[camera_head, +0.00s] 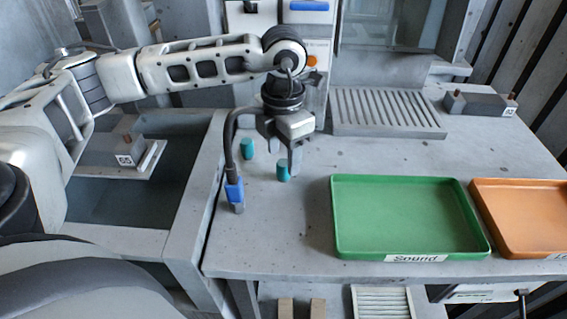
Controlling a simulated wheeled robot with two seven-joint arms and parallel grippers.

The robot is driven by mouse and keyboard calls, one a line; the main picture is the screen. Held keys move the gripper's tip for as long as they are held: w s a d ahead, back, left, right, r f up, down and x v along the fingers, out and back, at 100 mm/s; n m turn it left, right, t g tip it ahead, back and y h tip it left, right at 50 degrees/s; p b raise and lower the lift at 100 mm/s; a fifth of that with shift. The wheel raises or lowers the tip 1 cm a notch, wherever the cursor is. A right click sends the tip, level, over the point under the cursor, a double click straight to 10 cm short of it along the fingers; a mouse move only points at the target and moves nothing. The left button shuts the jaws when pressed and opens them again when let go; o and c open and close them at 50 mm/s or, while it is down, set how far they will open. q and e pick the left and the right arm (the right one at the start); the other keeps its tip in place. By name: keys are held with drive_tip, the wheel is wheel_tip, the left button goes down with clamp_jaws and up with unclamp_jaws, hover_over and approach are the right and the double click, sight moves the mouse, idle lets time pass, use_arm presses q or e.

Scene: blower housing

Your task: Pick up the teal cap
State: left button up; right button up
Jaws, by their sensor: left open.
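Two small teal caps stand upright on the grey worktop: one (247,149) at the back left, the other (284,172) a little nearer and to the right. My left gripper (286,158) points down just above and behind the nearer cap, with its jaws open. One finger shows beside the top of that cap. I cannot tell whether it touches it or whether the cap lies between the fingers. The farther cap is apart, left of the gripper. My right gripper is not in view.
A blue-bodied tool (235,190) on a black cable stands left of the caps. A green tray (408,249) labelled "Sound" and an orange tray (520,245) lie to the right. A slotted grey plate (388,112) is behind. A grey block (480,104) sits back right.

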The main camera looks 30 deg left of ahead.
use_arm(q)
drive_tip(key=shift+f, duration=0.85)
drive_tip(key=c, duration=1)
drive_tip(key=shift+c, duration=0.3)
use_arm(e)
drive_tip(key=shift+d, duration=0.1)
use_arm(q)
drive_tip(key=shift+r, duration=0.15)
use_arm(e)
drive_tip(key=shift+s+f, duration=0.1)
use_arm(q)
drive_tip(key=shift+r, duration=0.55)
drive_tip(key=s+a+r+b, duration=0.3)
drive_tip(key=s+r, duration=0.8)
drive_tip(key=s, duration=0.2)
drive_tip(key=shift+s+r, duration=0.3)
drive_tip(key=shift+r, duration=0.1)
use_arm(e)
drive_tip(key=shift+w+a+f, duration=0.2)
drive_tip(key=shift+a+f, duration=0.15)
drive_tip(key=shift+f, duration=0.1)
use_arm(q)
drive_tip(key=shift+f, duration=0.1)
